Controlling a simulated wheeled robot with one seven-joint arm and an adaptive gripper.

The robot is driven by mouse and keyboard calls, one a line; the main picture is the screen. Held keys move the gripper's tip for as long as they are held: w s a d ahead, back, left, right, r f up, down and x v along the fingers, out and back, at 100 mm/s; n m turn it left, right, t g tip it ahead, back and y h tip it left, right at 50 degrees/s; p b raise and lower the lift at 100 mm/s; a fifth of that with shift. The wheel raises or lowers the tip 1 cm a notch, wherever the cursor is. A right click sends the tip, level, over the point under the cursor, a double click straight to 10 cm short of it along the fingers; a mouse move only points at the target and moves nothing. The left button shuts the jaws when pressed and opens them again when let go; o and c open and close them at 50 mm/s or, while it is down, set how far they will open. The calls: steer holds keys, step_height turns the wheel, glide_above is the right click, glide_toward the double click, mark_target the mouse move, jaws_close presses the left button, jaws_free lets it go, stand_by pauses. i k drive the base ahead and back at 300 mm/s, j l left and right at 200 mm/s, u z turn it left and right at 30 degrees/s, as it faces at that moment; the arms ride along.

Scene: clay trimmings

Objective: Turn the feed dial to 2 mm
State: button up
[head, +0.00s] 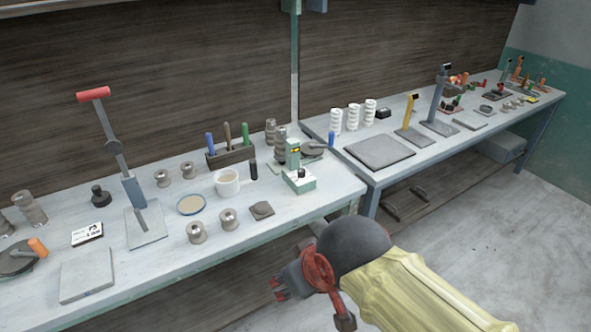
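A small pale-green device (299,183) stands near the right end of the near bench. It has a low base box, a green upright with a yellow mark, and a black knob (300,172) on the base, which looks like the feed dial. Its scale and setting are too small to read. My gripper (276,288) is in front of the bench, below and slightly left of the device, well apart from it. Its reddish fingertips point left. They are too small and angled to tell open from shut, and I see nothing held.
A white mug (227,183), a tool rack (231,153) and a dark grey lump (262,210) stand left of the device. A dark round plate (312,150) is behind it. The bench's front edge lies between my gripper and the device. A second bench (430,150) continues right.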

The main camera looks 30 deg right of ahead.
mark_target(301, 172)
steer(key=i+l, duration=0.75)
steer(key=i, duration=0.2)
steer(key=l+z, duration=0.05)
